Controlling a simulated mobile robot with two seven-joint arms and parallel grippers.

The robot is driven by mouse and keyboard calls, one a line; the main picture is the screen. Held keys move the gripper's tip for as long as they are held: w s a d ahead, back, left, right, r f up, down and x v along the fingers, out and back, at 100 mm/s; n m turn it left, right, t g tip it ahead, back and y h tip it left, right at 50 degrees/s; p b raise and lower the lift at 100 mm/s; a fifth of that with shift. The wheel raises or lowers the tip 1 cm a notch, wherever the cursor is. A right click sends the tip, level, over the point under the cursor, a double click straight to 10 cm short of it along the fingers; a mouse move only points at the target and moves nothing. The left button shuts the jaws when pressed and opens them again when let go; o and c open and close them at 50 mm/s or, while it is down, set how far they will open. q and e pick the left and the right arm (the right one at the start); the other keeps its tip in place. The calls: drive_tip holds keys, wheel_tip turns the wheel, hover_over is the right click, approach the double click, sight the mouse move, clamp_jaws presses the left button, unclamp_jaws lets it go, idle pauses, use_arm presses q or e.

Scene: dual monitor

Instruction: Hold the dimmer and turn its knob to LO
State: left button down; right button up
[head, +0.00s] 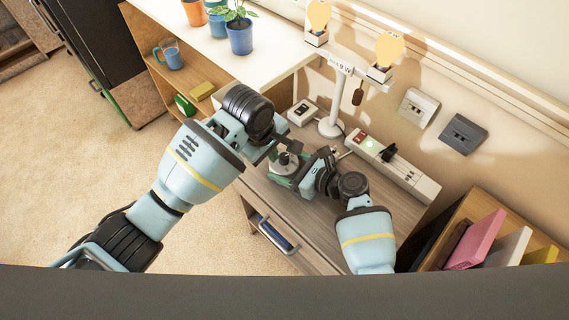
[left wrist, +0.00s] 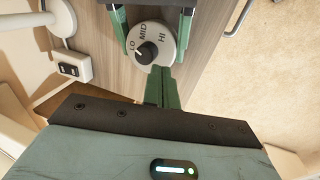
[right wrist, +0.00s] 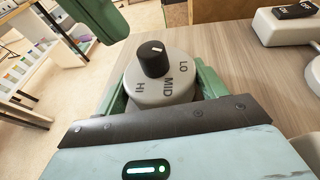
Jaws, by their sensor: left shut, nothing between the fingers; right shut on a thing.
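The dimmer (head: 285,160) is a round pale-grey body with a black knob (right wrist: 153,58) and the labels LO, MID and HI. Its face also shows in the left wrist view (left wrist: 167,48). The knob's white mark seems to point towards LO; its exact alignment is hard to tell. My right gripper (right wrist: 163,92) is shut on the dimmer body, a green finger on each side, holding it knob up over the desk. My left gripper (left wrist: 160,88) is shut and empty, its green fingertips close beside the dimmer. Whether they touch it is unclear.
A power strip (head: 410,178) with a lit green switch lies along the back of the desk (head: 330,228). A lamp stand (head: 330,125) with two bulb shapes and a small white switch box (head: 303,112) stand behind the dimmer. Books (head: 475,240) fill a shelf at right.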

use_arm(q)
drive_tip(key=shift+f, duration=0.9)
drive_tip(key=shift+w+d, duration=0.15)
drive_tip(key=shift+d, duration=0.15)
drive_tip(key=shift+s+d, duration=0.25)
use_arm(e)
drive_tip(key=shift+s+a, duration=0.1)
use_arm(q)
drive_tip(key=shift+a, duration=0.1)
idle(0.3)
drive_tip(key=shift+s+a, duration=0.25)
drive_tip(key=shift+a, duration=0.05)
wheel_tip(320, 180, up, 6)
idle(0.6)
use_arm(e)
drive_tip(key=o, duration=0.8)
drive_tip(key=shift+o, duration=0.2)
